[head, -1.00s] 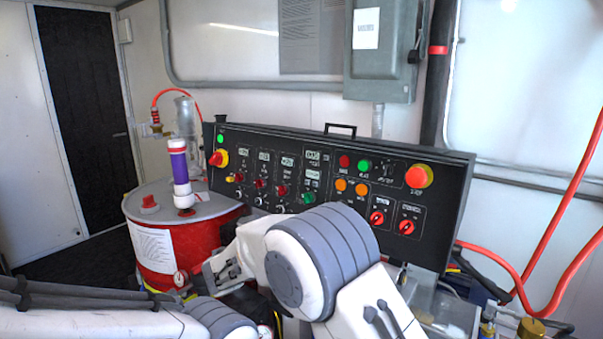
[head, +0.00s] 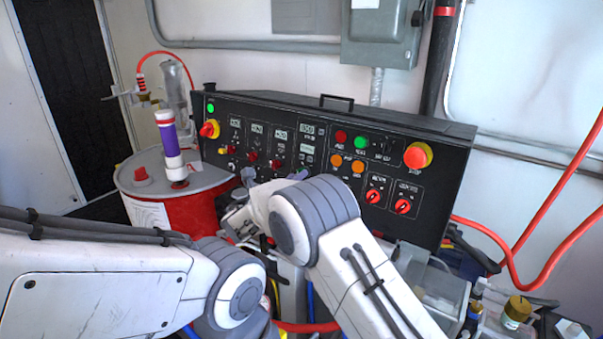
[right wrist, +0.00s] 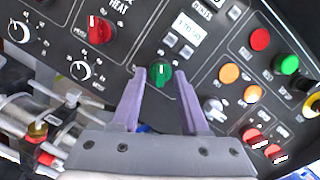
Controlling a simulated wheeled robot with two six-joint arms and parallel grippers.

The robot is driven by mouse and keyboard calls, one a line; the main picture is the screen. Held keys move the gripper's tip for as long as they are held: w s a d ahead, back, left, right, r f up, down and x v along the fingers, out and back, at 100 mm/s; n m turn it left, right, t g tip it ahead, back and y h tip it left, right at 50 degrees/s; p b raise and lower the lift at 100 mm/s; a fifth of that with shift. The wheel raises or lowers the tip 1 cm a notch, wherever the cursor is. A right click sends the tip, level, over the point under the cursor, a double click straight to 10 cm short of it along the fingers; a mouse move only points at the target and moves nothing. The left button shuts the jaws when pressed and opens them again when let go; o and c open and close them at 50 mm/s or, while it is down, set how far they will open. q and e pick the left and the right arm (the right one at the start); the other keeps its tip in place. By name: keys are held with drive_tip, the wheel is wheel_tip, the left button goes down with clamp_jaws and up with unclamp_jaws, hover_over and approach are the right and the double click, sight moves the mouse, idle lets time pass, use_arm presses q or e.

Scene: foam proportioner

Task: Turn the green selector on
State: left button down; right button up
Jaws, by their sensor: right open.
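The green selector (right wrist: 160,72) is a round green knob on the black control panel (right wrist: 225,70), seen in the right wrist view. My right gripper (right wrist: 163,69) is open, with its two purple-grey fingers either side of the selector in that view. I cannot tell whether they touch it. In the head view the panel (head: 440,147) stands behind my right arm, which largely hides the selector and the gripper. My left arm comes in at the lower left; its gripper is not seen.
Other panel controls surround the selector: a red knob (right wrist: 100,29), a black knob (right wrist: 80,70), orange buttons (right wrist: 229,73) and red switches (right wrist: 252,137). A red drum (head: 205,209) stands left of the panel. Red hoses (head: 578,150) run along the right.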

drive_tip(key=shift+w+d, duration=0.35)
drive_tip(key=shift+w, duration=0.15)
clamp_jaws()
use_arm(q)
wheel_tip(320, 180, down, 12)
drive_tip(key=b, duration=1.1)
drive_tip(key=shift+w+r+b, duration=0.25)
drive_tip(key=shift+w+b, duration=0.05)
use_arm(e)
drive_tip(key=shift+a+m+g+h, duration=0.1)
drive_tip(key=shift+m+g+h, duration=0.35)
drive_tip(key=shift+m, duration=1.85)
drive_tip(key=shift+d+m+g+h, duration=0.1)
drive_tip(key=shift+m+g+h, duration=0.35)
drive_tip(key=shift+m, duration=1.85)
drive_tip(key=shift+a+m+g+h, duration=0.15)
drive_tip(key=shift+m+h, duration=0.45)
drive_tip(key=shift+m, duration=1.7)
use_arm(q)
drive_tip(key=shift+d+f, duration=0.1)
use_arm(e)
drive_tip(key=shift+m, duration=0.3)
unclamp_jaws()
